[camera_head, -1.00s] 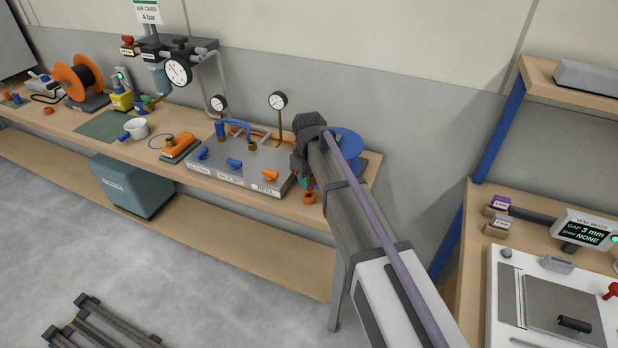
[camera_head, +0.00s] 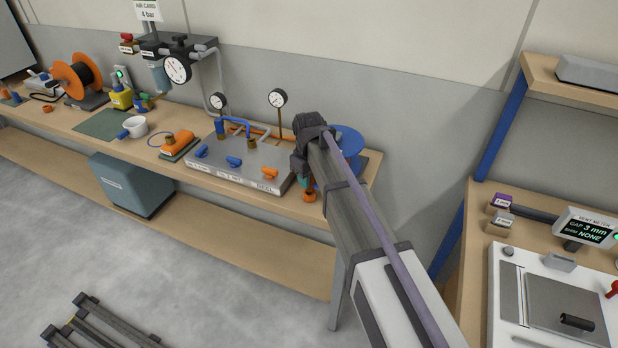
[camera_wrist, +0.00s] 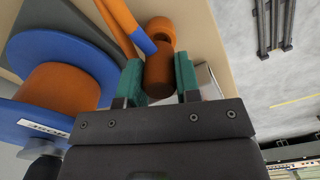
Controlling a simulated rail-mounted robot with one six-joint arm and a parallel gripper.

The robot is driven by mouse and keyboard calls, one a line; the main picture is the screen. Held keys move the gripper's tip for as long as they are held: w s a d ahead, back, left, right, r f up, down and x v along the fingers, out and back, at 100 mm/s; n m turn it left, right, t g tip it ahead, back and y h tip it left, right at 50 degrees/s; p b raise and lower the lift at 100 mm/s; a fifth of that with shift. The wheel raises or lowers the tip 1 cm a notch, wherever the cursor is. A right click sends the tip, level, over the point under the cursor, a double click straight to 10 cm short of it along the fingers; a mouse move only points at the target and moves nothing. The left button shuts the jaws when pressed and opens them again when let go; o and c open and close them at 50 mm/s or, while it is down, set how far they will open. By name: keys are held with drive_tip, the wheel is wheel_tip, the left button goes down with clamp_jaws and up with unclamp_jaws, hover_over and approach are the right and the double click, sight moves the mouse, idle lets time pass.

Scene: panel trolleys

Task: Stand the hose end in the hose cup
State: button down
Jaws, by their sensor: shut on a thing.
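My gripper (camera_wrist: 160,82) has its two teal pads shut on the hose end (camera_wrist: 158,76), a brown-orange cylinder, in the wrist view. An orange hose (camera_wrist: 118,18) with a blue section runs up to the left from beside it. An orange round piece that looks like the hose cup (camera_wrist: 161,27) shows just past the hose end; I cannot tell whether they touch. In the head view the orange cup (camera_head: 310,197) shows near the bench's front edge, below my gripper. My arm hides most of the jaws and the hose end there.
A blue reel (camera_head: 347,140) with an orange hub stands behind my gripper and close beside it in the wrist view (camera_wrist: 28,122). A grey manifold plate (camera_head: 240,172) with valves and pipes lies to the left. The bench (camera_head: 285,205) edge is close in front.

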drive_tip(key=shift+f+b, duration=0.7)
drive_tip(key=shift+f, duration=0.1)
drive_tip(key=c, duration=0.7)
unclamp_jaws()
drive_tip(key=shift+c, duration=0.2)
wheel_tip(320, 180, up, 8)
drive_tip(key=p, duration=0.8)
drive_tip(key=shift+r, duration=0.1)
drive_tip(key=s+d+m, duration=0.9)
drive_tip(key=s+d, duration=1)
drive_tip(key=s, duration=0.3)
drive_tip(key=shift+s+d, duration=0.2)
drive_tip(key=shift+d, duration=0.1)
